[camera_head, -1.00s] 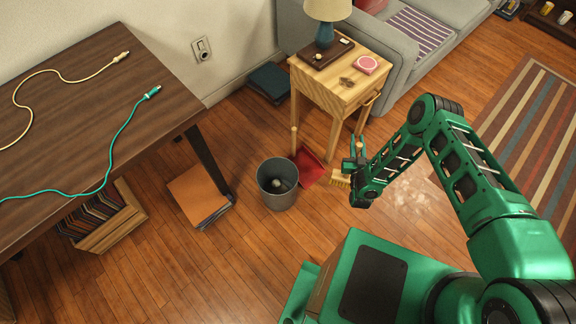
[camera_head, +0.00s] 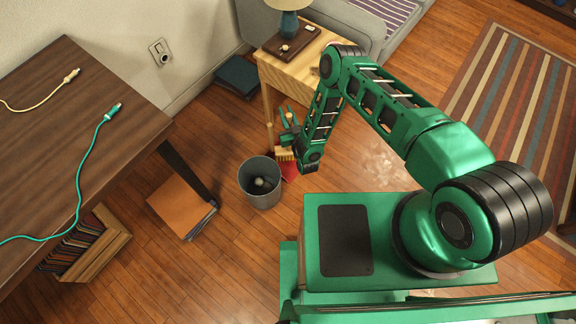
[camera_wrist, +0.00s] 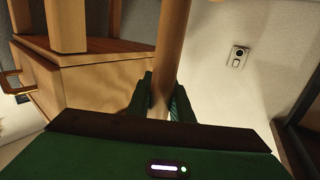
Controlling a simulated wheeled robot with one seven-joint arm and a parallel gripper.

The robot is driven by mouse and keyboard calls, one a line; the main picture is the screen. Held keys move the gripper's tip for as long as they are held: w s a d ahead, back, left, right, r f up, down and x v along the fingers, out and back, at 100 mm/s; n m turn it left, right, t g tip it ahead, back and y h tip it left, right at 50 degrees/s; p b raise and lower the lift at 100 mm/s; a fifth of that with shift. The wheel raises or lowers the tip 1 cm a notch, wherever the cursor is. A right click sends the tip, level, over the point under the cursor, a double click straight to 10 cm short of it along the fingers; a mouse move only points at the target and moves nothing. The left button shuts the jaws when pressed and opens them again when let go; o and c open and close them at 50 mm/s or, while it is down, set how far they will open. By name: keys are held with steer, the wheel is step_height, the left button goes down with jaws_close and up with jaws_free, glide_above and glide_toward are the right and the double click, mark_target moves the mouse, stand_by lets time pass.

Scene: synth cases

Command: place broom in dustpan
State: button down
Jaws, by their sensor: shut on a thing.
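The broom shows in the head view as a tan brush head (camera_head: 285,154) just below my gripper (camera_head: 290,130). In the wrist view its wooden handle (camera_wrist: 172,50) runs up between my two green fingers (camera_wrist: 163,98), which are shut on it. The red dustpan (camera_head: 289,172) is on the floor directly below the brush in the picture, partly hidden by the brush and my arm. I cannot tell whether the brush touches the dustpan.
A grey bin (camera_head: 260,190) with something inside stands left of the dustpan. The wooden side table (camera_head: 282,72) stands behind my gripper. An orange folder stack (camera_head: 180,207) lies left of the bin. The striped rug (camera_head: 510,90) and open floor are to the right.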

steer(key=shift+s+a, duration=0.1)
steer(key=shift+a, duration=0.15)
step_height(320, 180, down, 10)
stand_by(0.6)
steer(key=shift+a, duration=0.1)
steer(key=c, duration=1.6)
jaws_free()
steer(key=v, duration=1.2)
